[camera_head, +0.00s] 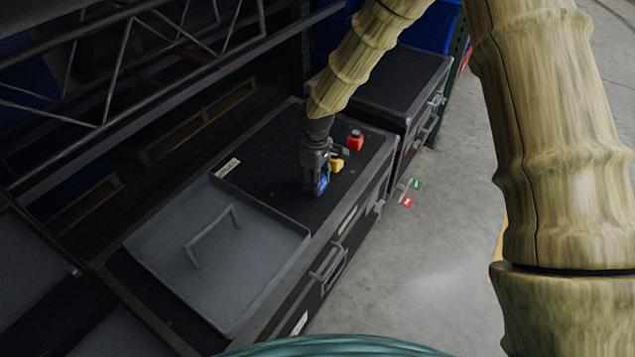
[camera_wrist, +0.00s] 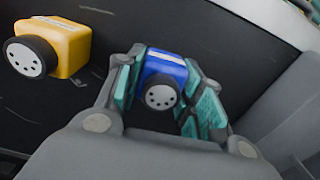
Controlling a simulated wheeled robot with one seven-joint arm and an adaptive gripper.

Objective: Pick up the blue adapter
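The blue adapter (camera_wrist: 163,80) is a small blue block with a round, dark-rimmed connector face with pin holes. In the wrist view it sits between the two fingertips of my gripper (camera_wrist: 165,90), with teal pads close against both its sides. My gripper (camera_head: 318,182) appears shut on it. In the head view the blue adapter (camera_head: 323,183) shows low at the fingertips, partly hidden by the fingers, just at or over the black case top (camera_head: 268,165). I cannot tell whether it touches the case.
A yellow adapter (camera_head: 337,166) stands close beside my gripper and shows at left in the wrist view (camera_wrist: 62,48). A red adapter (camera_head: 355,140) is farther back. A grey tray-like lid with a handle (camera_head: 185,275) lies to the left.

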